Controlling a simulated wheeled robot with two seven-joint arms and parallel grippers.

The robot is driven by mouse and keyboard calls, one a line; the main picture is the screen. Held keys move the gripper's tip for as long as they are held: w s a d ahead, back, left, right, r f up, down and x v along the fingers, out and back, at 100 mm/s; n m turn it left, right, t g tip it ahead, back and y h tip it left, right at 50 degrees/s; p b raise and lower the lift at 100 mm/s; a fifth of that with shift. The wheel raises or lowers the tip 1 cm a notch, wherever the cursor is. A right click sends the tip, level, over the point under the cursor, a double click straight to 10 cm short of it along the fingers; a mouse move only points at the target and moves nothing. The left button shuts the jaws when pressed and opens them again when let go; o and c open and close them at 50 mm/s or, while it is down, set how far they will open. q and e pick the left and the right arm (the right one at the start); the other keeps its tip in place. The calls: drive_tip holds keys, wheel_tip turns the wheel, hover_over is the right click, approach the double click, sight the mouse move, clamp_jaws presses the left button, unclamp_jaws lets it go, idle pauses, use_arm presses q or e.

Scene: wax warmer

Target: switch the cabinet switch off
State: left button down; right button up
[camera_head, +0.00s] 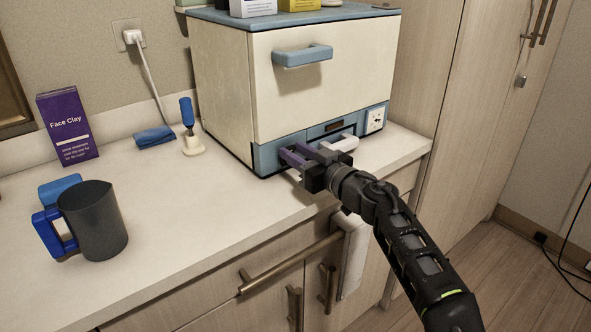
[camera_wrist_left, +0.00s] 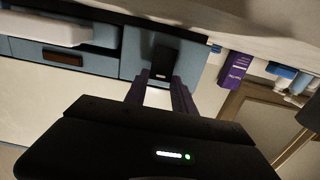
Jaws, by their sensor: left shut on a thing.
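The cabinet (camera_head: 300,85) is a cream and blue box on the counter, with a blue-grey lower panel (camera_head: 268,157). My left gripper (camera_head: 297,155), with purple fingers, is at the left part of this panel. In the left wrist view the fingertips (camera_wrist_left: 161,78) reach a dark switch (camera_wrist_left: 166,58) set in the panel, and the gripper is shut on it with a gap between the fingers. The head view hides the switch behind the gripper, so its position cannot be told. My right gripper is not in view.
A white part (camera_head: 341,143) sticks out of the panel beside my gripper. A white socket (camera_head: 375,119) is at its right end. The front counter is clear.

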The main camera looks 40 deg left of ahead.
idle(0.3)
use_arm(q)
drive_tip(key=c, duration=1)
unclamp_jaws()
drive_tip(key=shift+c, duration=0.2)
drive_tip(key=v, duration=0.7)
drive_tip(key=shift+s+d+f, duration=0.1)
drive_tip(key=shift+d, duration=0.3)
drive_tip(key=shift+d, duration=0.1)
